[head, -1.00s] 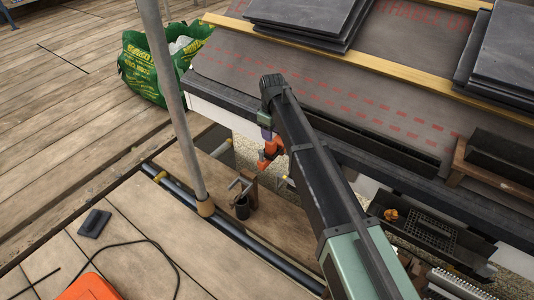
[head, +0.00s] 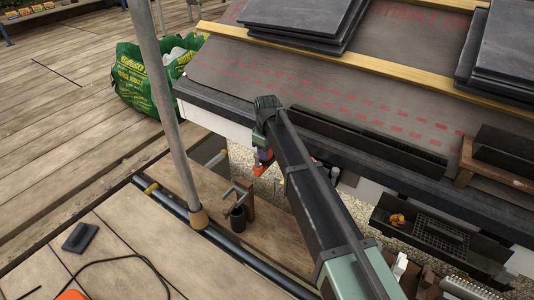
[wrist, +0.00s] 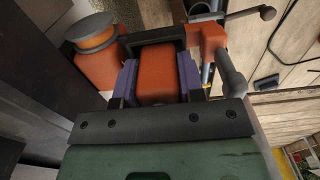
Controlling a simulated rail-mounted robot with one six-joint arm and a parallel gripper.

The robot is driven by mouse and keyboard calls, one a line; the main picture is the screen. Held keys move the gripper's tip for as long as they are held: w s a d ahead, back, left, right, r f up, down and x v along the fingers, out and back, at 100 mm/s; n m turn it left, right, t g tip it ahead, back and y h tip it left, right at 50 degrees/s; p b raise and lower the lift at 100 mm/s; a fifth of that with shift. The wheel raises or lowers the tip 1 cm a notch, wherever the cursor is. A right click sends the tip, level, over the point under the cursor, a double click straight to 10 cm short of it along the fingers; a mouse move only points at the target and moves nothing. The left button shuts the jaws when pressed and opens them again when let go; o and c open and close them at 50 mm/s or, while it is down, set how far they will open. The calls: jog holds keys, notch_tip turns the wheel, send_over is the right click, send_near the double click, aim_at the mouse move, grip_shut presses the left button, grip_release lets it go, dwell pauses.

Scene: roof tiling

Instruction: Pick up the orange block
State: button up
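My gripper (wrist: 158,80) has two purple-blue fingers below a dark plate and green housing. The orange block (wrist: 158,72) sits between them in the wrist view, and both fingers appear to touch its sides. A black frame edge crosses just beyond the block's far end. Orange (head: 264,155) shows there, partly hidden by the arm, and the finger gap cannot be made out.
An orange container with a lighter cap (wrist: 95,45) and an orange part with a grey handle (wrist: 210,42) stand close to my gripper. A black tray (head: 430,240) lies right.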

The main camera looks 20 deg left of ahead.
jog(key=shift+c, duration=0.4)
notch_tip(320, 180, up, 20)
jog(key=p, duration=2)
jog(key=shift+r, duration=0.2)
